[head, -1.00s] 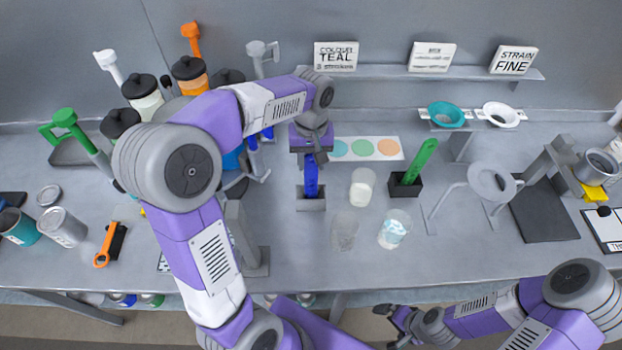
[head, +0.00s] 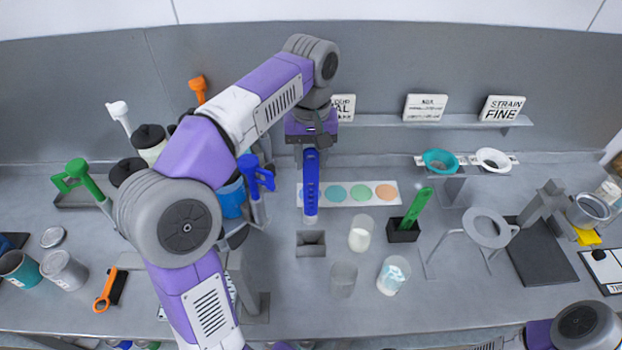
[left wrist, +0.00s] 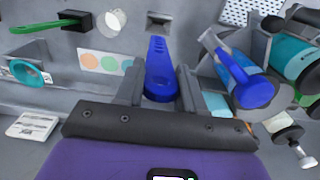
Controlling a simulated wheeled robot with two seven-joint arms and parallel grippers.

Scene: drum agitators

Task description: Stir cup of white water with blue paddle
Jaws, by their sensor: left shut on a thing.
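My left gripper (head: 311,148) is shut on the blue paddle (head: 311,188) and holds it upright above the bench. The left wrist view shows the paddle (left wrist: 160,68) between the two fingers. The empty grey holder (head: 311,250) stands below and just in front of it. The cup of white water (head: 360,236) stands right of the holder, apart from the paddle; it also shows in the left wrist view (left wrist: 112,22). My right gripper is out of view; only part of that arm shows at the lower right.
A clear cup (head: 343,280) and a cup with white and teal contents (head: 393,276) stand in front. A green paddle (head: 416,207) stands in a black holder (head: 403,235). A strip with coloured dots (head: 398,202) lies behind. A ring stand (head: 485,227) is at right.

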